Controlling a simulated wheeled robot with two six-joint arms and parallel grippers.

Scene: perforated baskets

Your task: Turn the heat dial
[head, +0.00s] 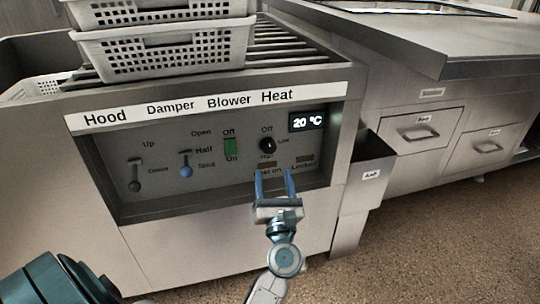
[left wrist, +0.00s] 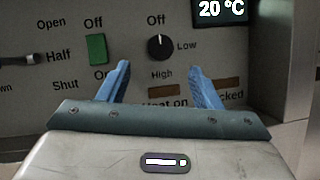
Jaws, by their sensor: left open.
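The heat dial (head: 268,146) is a round black knob under the word Heat on the panel. In the left wrist view the dial (left wrist: 160,47) has a white mark that points up toward Off; Low is at its right and High below it. My left gripper (head: 274,174) is open, with blue fingers pointing at the panel just below the dial. In the left wrist view its fingertips (left wrist: 158,66) stand left and right of the dial's lower side, apart from it, with nothing between them. My right gripper is not in view.
The display (head: 308,121) reads 20 °C. Left of the dial are the green blower switch (head: 231,147), the blue-knobbed damper lever (head: 186,171) and the hood lever (head: 135,185). White perforated baskets (head: 165,53) sit on top. A metal bin (head: 368,174) stands right of the panel.

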